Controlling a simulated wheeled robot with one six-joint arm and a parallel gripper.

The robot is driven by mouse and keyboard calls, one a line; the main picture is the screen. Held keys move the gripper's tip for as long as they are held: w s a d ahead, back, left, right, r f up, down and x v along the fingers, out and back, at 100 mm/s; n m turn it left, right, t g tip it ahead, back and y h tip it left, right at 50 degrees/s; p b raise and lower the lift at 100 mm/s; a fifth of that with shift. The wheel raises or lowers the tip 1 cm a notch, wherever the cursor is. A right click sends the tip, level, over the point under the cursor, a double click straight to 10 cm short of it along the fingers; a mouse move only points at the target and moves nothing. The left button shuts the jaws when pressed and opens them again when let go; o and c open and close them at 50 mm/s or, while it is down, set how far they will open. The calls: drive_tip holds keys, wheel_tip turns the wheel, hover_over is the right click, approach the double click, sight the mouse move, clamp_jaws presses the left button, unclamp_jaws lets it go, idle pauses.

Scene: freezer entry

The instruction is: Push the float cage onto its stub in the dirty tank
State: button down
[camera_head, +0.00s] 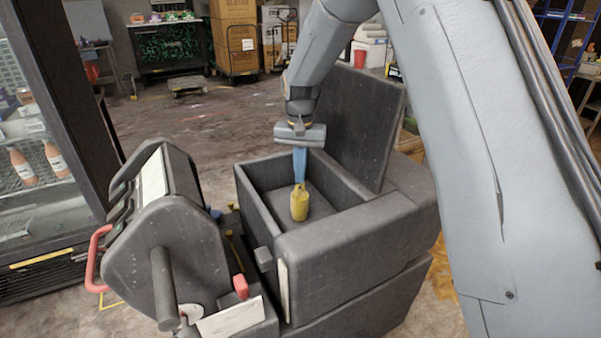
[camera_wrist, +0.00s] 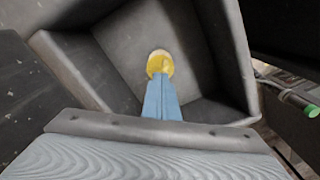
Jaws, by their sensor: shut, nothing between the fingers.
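The dirty tank (camera_head: 340,237) is a dark grey open box with its lid tilted up at the back; its inner wall also shows in the wrist view (camera_wrist: 208,117). The yellow float cage (camera_head: 299,205) stands upright inside the tank, near the middle of the floor. It shows as a yellow disc in the wrist view (camera_wrist: 160,62). My gripper (camera_head: 300,180) points down into the tank with its blue fingers shut and nothing between them. In the wrist view, the fingertips (camera_wrist: 160,78) are at the cage's top edge; I cannot tell whether they touch. The stub is hidden.
A dark machine with a red handle (camera_head: 96,258) stands left of the tank. The raised lid (camera_head: 362,120) is close behind and right of my gripper. A glass-fronted cooler (camera_head: 40,150) is at far left. Open floor (camera_head: 200,120) lies behind.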

drive_tip(key=shift+r+p, duration=1)
drive_tip(key=shift+r, duration=0.4)
wheel_tip(320, 180, up, 8)
drive_tip(key=b, duration=0.2)
drive_tip(key=shift+f, duration=0.25)
drive_tip(key=shift+s+f, duration=0.1)
wheel_tip(320, 180, down, 4)
drive_tip(key=p, duration=0.5)
drive_tip(key=shift+r, duration=0.25)
drive_tip(key=shift+f+b, duration=1.4)
drive_tip(key=shift+f, duration=1.85)
drive_tip(key=shift+f, duration=0.2)
